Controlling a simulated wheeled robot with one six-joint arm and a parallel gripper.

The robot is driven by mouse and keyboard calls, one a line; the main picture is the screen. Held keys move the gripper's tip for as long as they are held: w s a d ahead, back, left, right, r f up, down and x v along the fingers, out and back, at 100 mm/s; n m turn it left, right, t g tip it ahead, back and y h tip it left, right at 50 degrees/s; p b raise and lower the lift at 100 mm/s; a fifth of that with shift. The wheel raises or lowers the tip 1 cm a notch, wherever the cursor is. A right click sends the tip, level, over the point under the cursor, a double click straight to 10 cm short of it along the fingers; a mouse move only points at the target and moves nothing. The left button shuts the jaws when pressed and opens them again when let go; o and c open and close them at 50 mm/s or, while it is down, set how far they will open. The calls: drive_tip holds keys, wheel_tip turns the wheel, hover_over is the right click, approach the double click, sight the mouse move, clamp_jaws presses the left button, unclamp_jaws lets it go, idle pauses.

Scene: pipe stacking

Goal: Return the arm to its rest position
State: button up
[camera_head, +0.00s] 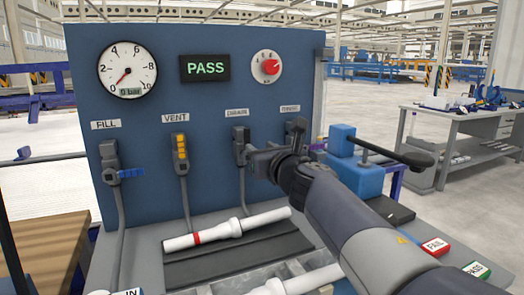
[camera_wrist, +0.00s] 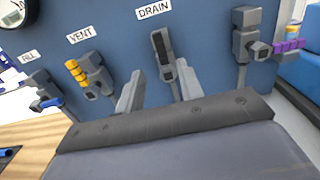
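My arm reaches in from the lower right in the head view. My gripper (camera_head: 262,158) is in front of the blue panel (camera_head: 215,95), near the drain valve (camera_head: 240,143). In the wrist view my gripper (camera_wrist: 158,88) shows two grey fingers spread apart, with nothing held between them. The drain valve (camera_wrist: 163,50) is beyond the fingers, with its dark handle upright. Whether the fingers touch the panel or valve is not clear. A white pipe with a red band (camera_head: 225,229) lies on the dark bench rest below the gripper.
Vent valve (camera_head: 180,152) and fill valve (camera_head: 112,163) are at left; a purple-handled valve (camera_wrist: 290,46) is at right. A blue vise-like block (camera_head: 355,172) stands beside my arm. The gauge (camera_head: 127,70) reads 0 bar and the display (camera_head: 205,68) shows PASS. Another white pipe (camera_head: 300,281) lies in front.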

sight(248, 137)
drive_tip(key=p+x, duration=0.1)
drive_tip(key=x, duration=1)
drive_tip(key=shift+p, duration=0.3)
drive_tip(key=shift+d, duration=0.1)
drive_tip(key=shift+s, duration=0.1)
drive_tip(key=b+v, duration=0.2)
drive_tip(key=v, duration=0.9)
drive_tip(key=p+x, duration=0.2)
drive_tip(key=x, duration=0.8)
drive_tip(key=shift+w, duration=0.25)
drive_tip(key=shift+w+r, duration=0.1)
drive_tip(key=shift+w, duration=0.25)
drive_tip(key=shift+d+m+p, duration=0.2)
drive_tip(key=shift+m+p, duration=0.15)
drive_tip(key=shift+m, duration=0.65)
drive_tip(key=shift+w+d+m, duration=0.15)
drive_tip(key=shift+m, duration=0.25)
drive_tip(key=shift+f, duration=0.2)
